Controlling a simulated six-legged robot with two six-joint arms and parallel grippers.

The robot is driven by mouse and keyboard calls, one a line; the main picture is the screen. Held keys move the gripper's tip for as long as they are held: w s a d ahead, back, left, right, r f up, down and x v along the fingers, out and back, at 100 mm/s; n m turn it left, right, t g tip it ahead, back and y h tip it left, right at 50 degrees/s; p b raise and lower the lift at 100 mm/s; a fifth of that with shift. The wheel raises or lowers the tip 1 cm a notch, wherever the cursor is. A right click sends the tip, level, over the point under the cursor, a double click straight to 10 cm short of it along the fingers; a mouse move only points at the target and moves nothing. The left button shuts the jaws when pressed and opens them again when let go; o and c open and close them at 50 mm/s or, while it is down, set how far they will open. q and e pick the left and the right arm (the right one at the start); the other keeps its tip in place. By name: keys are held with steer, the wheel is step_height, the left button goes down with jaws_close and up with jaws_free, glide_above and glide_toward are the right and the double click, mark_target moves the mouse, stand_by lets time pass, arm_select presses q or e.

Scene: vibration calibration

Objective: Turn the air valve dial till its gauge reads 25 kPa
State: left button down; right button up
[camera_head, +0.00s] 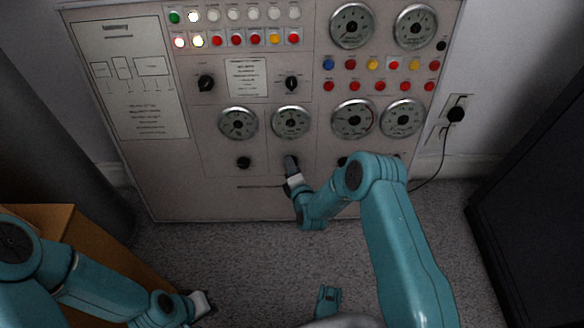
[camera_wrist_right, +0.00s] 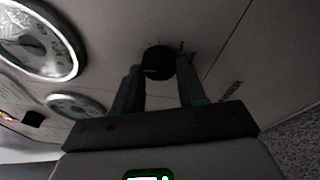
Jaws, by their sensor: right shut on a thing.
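My right gripper (camera_head: 291,168) is at the lower middle of the panel, below a round white gauge (camera_head: 291,122). In the right wrist view my two fingers (camera_wrist_right: 158,88) are shut on a round black dial (camera_wrist_right: 158,60), one finger on each side. In the head view the gripper mostly hides this dial. A gauge (camera_wrist_right: 38,42) shows large at the upper left of the wrist view. The gauge figures are too small and blurred to read. My left gripper (camera_head: 203,304) is low over the floor, away from the panel; its jaws are unclear.
The upright panel (camera_head: 225,205) carries other gauges, a black knob (camera_head: 243,162) left of my right gripper, and rows of coloured buttons. A wall outlet with a black plug (camera_head: 456,114) is at the right. A dark cabinet (camera_head: 535,190) stands right, a brown box (camera_head: 100,250) left.

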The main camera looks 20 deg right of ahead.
arm_select(q)
steer(key=shift+s+r, duration=0.2)
steer(key=shift+r, duration=0.05)
arm_select(e)
steer(key=shift+r+n+g, duration=0.15)
steer(key=shift+n+g, duration=0.25)
steer(key=shift+n, duration=1.1)
steer(key=shift+d, duration=0.1)
steer(key=o, duration=1.1)
steer(key=shift+c, duration=0.2)
arm_select(q)
steer(key=shift+g, duration=0.4)
steer(key=r+p, duration=0.1)
steer(key=p, duration=0.1)
steer(key=s+r+p, duration=0.1)
steer(key=r+p, duration=0.1)
steer(key=s+d+r+p, duration=0.1)
steer(key=r+p, duration=0.1)
steer(key=shift+d+r, duration=0.1)
steer(key=shift+r, duration=0.1)
arm_select(e)
steer(key=v, duration=1.6)
